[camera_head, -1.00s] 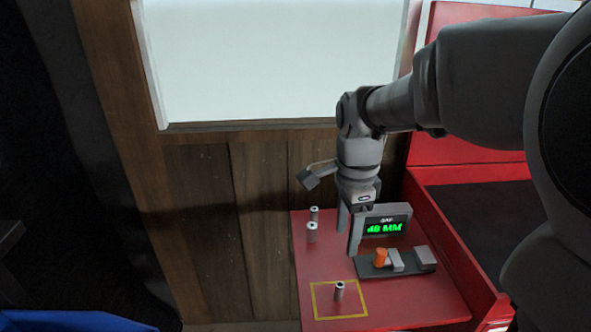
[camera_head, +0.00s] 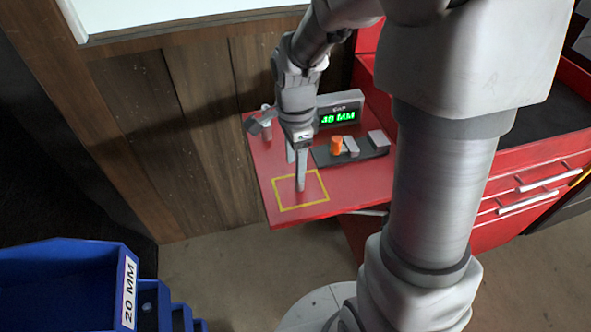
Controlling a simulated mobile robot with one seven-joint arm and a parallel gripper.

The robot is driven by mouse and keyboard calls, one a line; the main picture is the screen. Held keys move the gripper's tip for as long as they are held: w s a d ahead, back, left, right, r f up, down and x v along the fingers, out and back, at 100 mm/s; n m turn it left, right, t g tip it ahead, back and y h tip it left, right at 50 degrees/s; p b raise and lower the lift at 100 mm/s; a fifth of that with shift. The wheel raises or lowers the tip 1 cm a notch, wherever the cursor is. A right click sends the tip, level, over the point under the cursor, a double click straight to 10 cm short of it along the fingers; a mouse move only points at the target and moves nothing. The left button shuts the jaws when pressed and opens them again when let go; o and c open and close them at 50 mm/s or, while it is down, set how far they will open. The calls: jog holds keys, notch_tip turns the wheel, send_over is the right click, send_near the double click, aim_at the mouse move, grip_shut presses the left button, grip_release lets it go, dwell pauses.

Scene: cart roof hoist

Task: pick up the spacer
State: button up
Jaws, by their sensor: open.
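My gripper (camera_head: 296,175) points down over the yellow-outlined square (camera_head: 312,204) on the red side shelf, its two fingers apart. The near finger covers part of the square. No spacer shows inside the outline now; the one seen there earlier may be hidden behind the finger. I cannot tell whether anything stands between the fingers.
A gauge display (camera_head: 339,117) with a green readout in MM stands at the shelf's back. Before it is a dark fixture (camera_head: 370,154) with an orange knob (camera_head: 336,145). Blue bins (camera_head: 62,290), one labelled 20 MM, are lower left. A red drawer cabinet (camera_head: 530,180) is right.

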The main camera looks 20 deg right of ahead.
jog(key=f, duration=0.2)
jog(key=d+f, duration=0.1)
jog(key=f, duration=0.2)
jog(key=shift+f+b, duration=0.1)
jog(key=shift+b, duration=0.25)
jog(key=shift+c, duration=0.2)
grip_shut()
